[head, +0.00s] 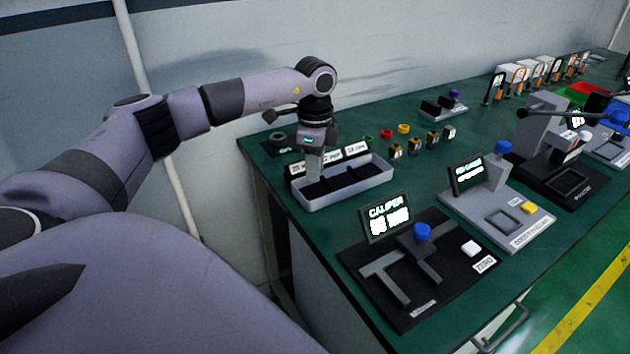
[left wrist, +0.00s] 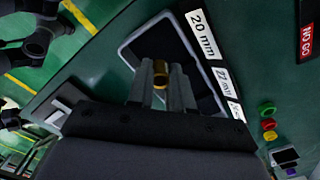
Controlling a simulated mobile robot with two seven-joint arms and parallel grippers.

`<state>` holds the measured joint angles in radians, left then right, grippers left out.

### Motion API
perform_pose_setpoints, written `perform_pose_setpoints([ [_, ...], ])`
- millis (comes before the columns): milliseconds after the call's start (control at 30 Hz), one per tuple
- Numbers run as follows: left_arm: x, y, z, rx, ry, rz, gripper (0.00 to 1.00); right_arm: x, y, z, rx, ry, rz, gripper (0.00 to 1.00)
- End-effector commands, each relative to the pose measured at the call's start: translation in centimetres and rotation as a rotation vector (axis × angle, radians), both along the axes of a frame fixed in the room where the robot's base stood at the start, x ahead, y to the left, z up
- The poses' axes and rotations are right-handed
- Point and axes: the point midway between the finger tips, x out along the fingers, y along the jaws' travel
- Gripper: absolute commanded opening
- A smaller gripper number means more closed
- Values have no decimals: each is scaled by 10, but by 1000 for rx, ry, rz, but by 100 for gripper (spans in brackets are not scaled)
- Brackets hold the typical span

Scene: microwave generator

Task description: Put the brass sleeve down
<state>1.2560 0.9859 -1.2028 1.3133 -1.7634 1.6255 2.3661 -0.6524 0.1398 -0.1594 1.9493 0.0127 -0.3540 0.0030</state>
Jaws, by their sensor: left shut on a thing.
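My left gripper (head: 314,174) points down over the left part of a grey divided tray (head: 352,193) on the green bench. In the left wrist view its two fingers (left wrist: 161,84) are shut on the brass sleeve (left wrist: 161,71), a small gold ring between their tips. The sleeve is hidden in the head view. In the wrist view it appears over the dark compartment by the "20 mm" label (left wrist: 203,35). I cannot tell whether it touches the tray floor. My right gripper is not in view.
A caliper station (head: 415,265) stands in front of the tray, with another gauge station (head: 500,215) to its right. Several coloured rings and small brass-topped blocks (head: 432,139) lie right of the tray.

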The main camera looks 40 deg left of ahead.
Motion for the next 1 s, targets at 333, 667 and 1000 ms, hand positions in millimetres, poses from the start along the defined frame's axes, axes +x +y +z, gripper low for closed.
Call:
perform_pose_setpoints([
  [333, -1, 0, -43, 1, 3, -1, 0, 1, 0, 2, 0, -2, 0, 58],
  [667, 0, 0, -46, 1, 0, -1, 0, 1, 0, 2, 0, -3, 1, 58],
  [1000, 0, 0, -48, 1, 0, -1, 46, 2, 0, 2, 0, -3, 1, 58],
])
